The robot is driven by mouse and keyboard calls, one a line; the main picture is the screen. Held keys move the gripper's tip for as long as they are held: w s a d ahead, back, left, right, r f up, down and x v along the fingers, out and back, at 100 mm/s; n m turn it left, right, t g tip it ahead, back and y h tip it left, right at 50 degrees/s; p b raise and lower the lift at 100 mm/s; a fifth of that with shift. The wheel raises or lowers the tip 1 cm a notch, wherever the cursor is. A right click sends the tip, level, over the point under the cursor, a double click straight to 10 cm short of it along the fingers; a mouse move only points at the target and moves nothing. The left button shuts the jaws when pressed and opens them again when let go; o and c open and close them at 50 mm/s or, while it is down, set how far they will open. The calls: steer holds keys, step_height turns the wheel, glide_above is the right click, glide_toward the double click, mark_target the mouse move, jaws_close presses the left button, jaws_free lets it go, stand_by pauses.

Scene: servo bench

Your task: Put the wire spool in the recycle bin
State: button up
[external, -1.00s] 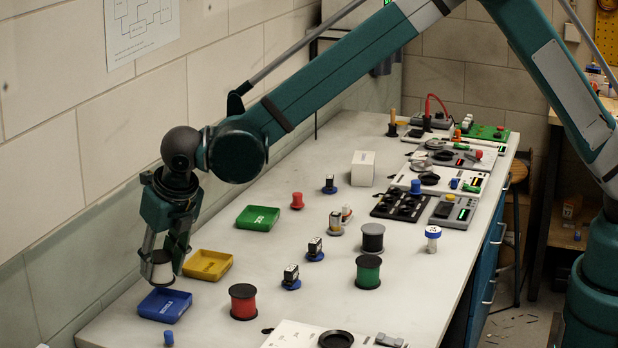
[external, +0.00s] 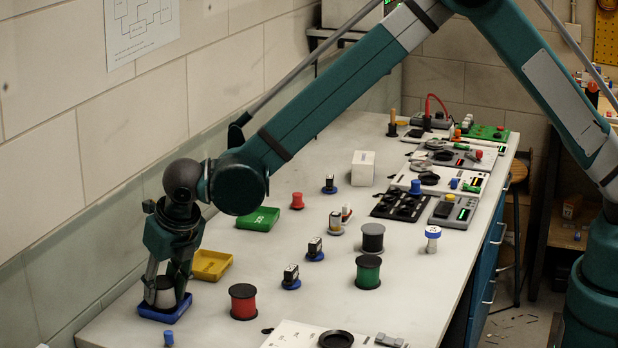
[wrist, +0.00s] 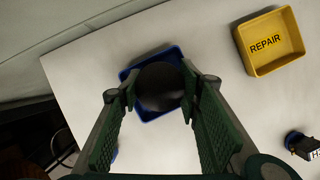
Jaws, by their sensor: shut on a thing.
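My gripper (external: 166,298) is at the left end of the bench, pointing down and shut on a wire spool (external: 165,285) with a pale winding and dark end discs. In the wrist view the dark top disc of the spool (wrist: 160,88) sits between the two green finger pads. The blue bin (external: 163,317) lies directly beneath, and the spool's lower end appears within its rim. I cannot tell whether the spool touches the bin floor. In the wrist view the bin (wrist: 150,56) is largely covered by the spool, and its label is hidden.
A yellow REPAIR bin (external: 211,265) is close behind the blue bin, with a green bin (external: 258,219) farther back. A red spool (external: 243,301) stands to the right, and a small blue peg (external: 168,338) in front. The wall is close on the left.

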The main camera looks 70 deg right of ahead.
steer(key=shift+f, duration=0.25)
steer(key=shift+f, duration=0.15)
steer(key=o, duration=0.7)
steer(key=shift+c, duration=0.2)
steer(key=v, duration=1.2)
steer(key=shift+s, duration=0.1)
stand_by(0.3)
